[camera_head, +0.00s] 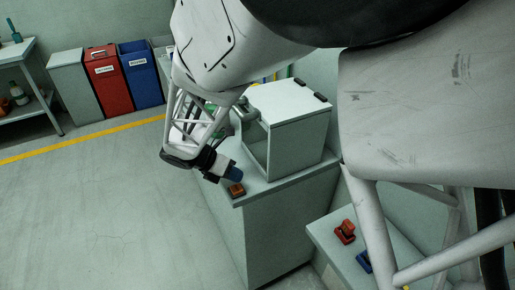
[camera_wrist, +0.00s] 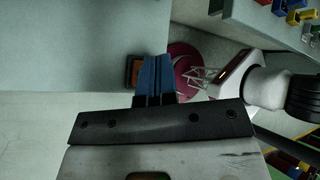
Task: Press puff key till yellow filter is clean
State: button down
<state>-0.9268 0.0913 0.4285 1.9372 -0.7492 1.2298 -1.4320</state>
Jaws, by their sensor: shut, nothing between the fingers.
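A small orange-brown key on a dark base (camera_head: 236,190) sits at the front corner of a pale cabinet top. I cannot read whether it is the puff key. In the wrist view the orange key (camera_wrist: 133,70) shows just left of my blue fingers, partly hidden by them. My gripper (camera_head: 234,174) is shut and empty, with its blue fingertips just above and beside the key in the head view. I cannot tell whether they touch it. A pale box (camera_head: 290,125) stands on the cabinet behind. No yellow filter can be made out; my arm hides part of the box area.
The cabinet top (camera_head: 280,183) is bare around the key. A lower surface at right holds a red block (camera_head: 345,231) and a blue block (camera_head: 363,260). Red (camera_head: 108,80) and blue (camera_head: 140,75) bins stand at the back wall. The floor at left is clear.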

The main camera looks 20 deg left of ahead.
aim_at(235, 187)
jog(key=shift+a+r, duration=0.1)
jog(key=shift+r, duration=2.05)
jog(key=shift+f, duration=0.1)
